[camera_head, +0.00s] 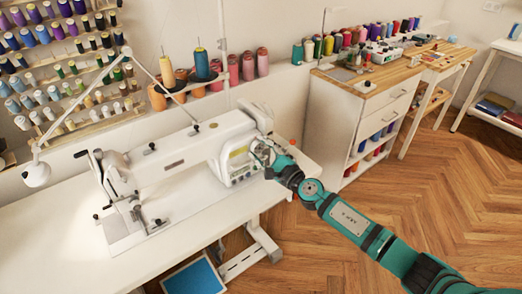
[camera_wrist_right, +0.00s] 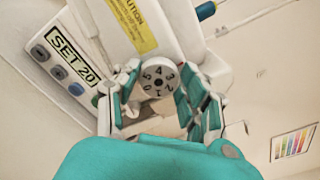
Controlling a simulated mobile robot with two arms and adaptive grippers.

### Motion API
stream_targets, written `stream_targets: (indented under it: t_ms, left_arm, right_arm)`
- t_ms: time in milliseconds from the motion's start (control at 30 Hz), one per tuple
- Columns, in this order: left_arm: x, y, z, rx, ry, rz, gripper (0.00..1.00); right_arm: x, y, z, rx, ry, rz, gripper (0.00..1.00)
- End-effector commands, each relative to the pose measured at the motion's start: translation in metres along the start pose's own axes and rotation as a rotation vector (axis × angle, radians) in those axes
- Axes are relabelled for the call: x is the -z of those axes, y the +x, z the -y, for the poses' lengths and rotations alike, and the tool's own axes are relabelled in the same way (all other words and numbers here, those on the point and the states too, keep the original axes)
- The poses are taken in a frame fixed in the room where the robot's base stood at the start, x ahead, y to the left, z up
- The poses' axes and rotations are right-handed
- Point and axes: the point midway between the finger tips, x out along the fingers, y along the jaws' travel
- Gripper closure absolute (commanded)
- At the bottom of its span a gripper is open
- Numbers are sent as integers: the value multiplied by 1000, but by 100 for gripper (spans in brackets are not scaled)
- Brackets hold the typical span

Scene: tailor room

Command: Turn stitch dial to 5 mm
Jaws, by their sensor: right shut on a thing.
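The white sewing machine (camera_head: 190,150) stands on a white table at the left of the head view. My right gripper (camera_head: 262,153) is at the right end of its body. In the right wrist view, the stitch dial (camera_wrist_right: 157,77) is a round, light knob with dark numerals, including 5, 4 and 2. My right gripper (camera_wrist_right: 158,92) has its teal-and-grey fingers on both sides of the dial and is shut on it. The dial's exact setting against a mark cannot be told. In the head view the gripper largely hides the dial. My left gripper is not in view.
A panel marked "SET 20" (camera_wrist_right: 72,56) and a yellow caution label (camera_wrist_right: 132,24) are close to the dial. A lamp (camera_head: 37,174) and thread cones (camera_head: 168,76) stand around the machine. A wooden-topped cabinet (camera_head: 345,100) is to the right, with open floor (camera_head: 450,190) before it.

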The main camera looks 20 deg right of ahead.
Motion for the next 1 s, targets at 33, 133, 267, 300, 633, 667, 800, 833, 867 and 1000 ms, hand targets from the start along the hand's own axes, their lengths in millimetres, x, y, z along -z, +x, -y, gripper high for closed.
stream_targets:
  t_ms: [33,133,267,300,633,667,800,833,867,1000]
  left_arm:
    - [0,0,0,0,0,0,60]
    - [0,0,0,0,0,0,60]
    - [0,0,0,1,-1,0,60]
    - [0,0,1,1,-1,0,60]
    - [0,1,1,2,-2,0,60]
    - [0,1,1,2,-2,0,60]
    - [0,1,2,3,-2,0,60]
    - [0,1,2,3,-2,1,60]
    - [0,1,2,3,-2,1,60]
    - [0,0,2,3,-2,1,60]
  right_arm:
    - [0,0,0,-1,0,0,90]
    - [0,0,0,-1,3,0,90]
    - [0,0,0,-1,23,0,90]
    - [0,0,0,-1,33,-1,90]
    - [1,0,1,0,236,-1,90]
    - [1,0,1,0,264,-1,90]
    - [1,0,1,-1,396,-1,90]
    - [1,0,1,-1,424,-1,90]
    - [1,0,1,-2,453,-1,90]
    - [1,0,2,-1,587,-1,90]
